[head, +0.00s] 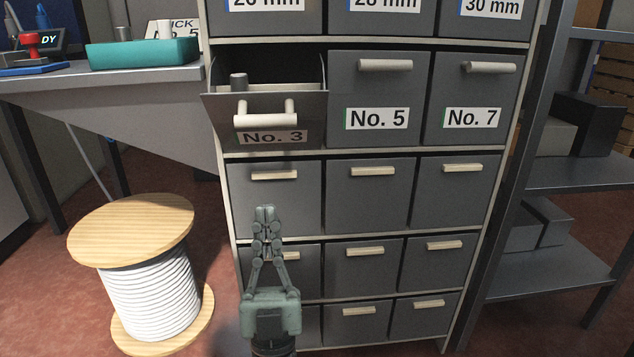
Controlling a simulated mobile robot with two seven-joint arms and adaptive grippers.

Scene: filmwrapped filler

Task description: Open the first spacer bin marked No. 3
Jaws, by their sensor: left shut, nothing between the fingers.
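The bin marked No. 3 (308,107) is in the cabinet's upper left, in the row under the size labels. It stands pulled out and tilted forward, with its inside showing. My left gripper (265,210) is below this bin, in front of the left bin of the row beneath. It is shut, empty and apart from the handle. My right gripper is not in view.
The No. 5 bin (378,90) and No. 7 bin (470,95) are closed, as are the unlabelled bins below. A wooden cable spool (150,280) stands on the floor at left. A bench (110,85) with a teal tray (143,53) is at upper left. A shelf rack (560,172) stands at right.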

